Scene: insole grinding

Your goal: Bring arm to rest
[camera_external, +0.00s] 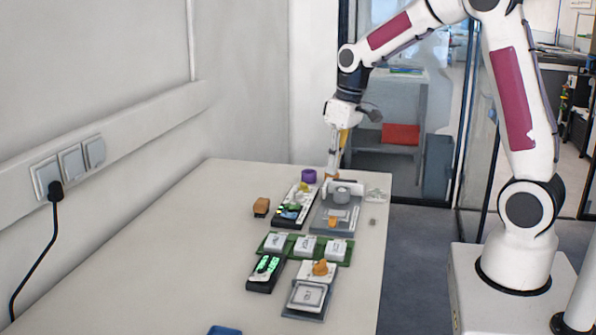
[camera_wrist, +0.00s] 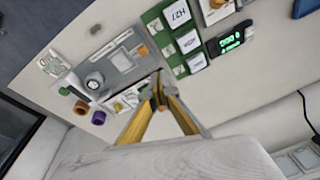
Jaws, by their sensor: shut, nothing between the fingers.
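My gripper (camera_external: 332,180) points down over the far part of the table, just beside the grey plate with the round knob (camera_external: 342,194). In the wrist view my gripper (camera_wrist: 157,90) shows its yellow fingers meeting at the tips, with nothing visible between them. The tips overlap the dark tray with small coloured parts (camera_external: 290,212) in that view. I cannot tell whether they touch it.
A green board (camera_external: 306,248) with white blocks lies mid-table. Nearer are a black device with a green display (camera_external: 265,270) and a grey box (camera_external: 308,296). A purple cylinder (camera_external: 309,176) and a brown block (camera_external: 261,207) stand farther back. The left side of the table is clear.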

